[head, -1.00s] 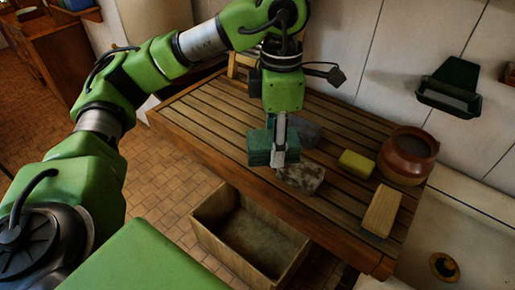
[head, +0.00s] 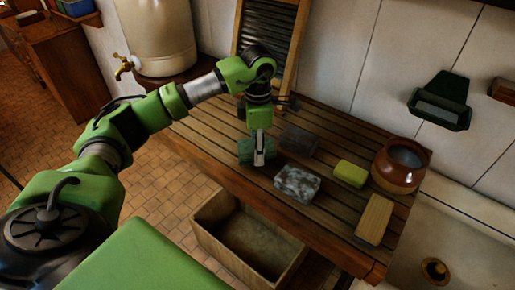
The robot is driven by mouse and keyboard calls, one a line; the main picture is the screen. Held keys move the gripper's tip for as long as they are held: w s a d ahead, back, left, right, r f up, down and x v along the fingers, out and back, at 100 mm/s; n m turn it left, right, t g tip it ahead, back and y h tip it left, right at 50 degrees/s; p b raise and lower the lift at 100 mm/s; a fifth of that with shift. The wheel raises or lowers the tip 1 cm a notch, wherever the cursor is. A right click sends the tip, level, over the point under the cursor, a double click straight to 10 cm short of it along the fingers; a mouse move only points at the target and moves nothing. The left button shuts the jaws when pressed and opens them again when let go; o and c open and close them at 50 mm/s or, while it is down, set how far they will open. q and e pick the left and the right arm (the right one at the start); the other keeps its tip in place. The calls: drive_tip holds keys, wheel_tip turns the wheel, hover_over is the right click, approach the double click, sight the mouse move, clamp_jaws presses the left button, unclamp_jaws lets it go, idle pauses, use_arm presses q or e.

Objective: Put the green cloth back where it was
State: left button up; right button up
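The green cloth (head: 245,149) is a folded dark green block on the slatted wooden counter (head: 210,144), left of two grey folded cloths. My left gripper (head: 259,159) points down at the cloth's right side and partly hides it. I cannot tell whether its fingers grip the cloth or only stand against it, nor whether the cloth is slightly raised. A dark grey cloth (head: 299,140) lies behind and to the right. A mottled grey cloth (head: 297,184) lies in front and to the right. My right gripper is not in view.
A yellow sponge (head: 350,173), a wooden block (head: 374,220) and a brown pot (head: 402,166) stand at the counter's right. A washboard (head: 268,45) leans behind. An open crate (head: 203,232) is below the front edge. Left counter slats look clear.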

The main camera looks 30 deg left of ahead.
use_arm(q)
drive_tip(key=shift+f, duration=0.85)
drive_tip(key=shift+f, duration=0.2)
drive_tip(key=o, duration=1.2)
drive_tip(key=shift+r, duration=0.1)
